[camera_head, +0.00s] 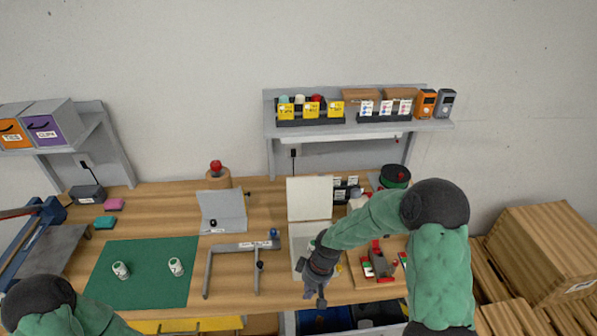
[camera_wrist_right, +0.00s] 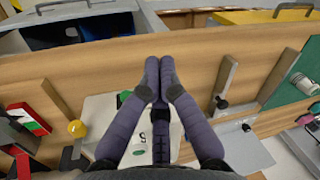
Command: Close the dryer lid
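The dryer is a white box on the wooden bench. Its lid (camera_head: 310,199) stands raised at the back, and its base (camera_head: 299,243) lies in front, partly hidden by my right arm. My right gripper (camera_head: 319,300) is in front of the base, near the bench's front edge, apart from the lid. In the right wrist view the fingers (camera_wrist_right: 160,68) are together with nothing between them, and the pale dryer base (camera_wrist_right: 98,110) shows below and beside them. My left arm shows at the lower left; its gripper is out of view.
A grey metal frame (camera_head: 209,270) stands left of the dryer, with a grey open-lidded device (camera_head: 222,211) behind it. A green mat (camera_head: 145,285) holds two small white containers. Red and green items (camera_head: 377,262) lie right of the dryer. A loaded shelf (camera_head: 350,127) hangs above.

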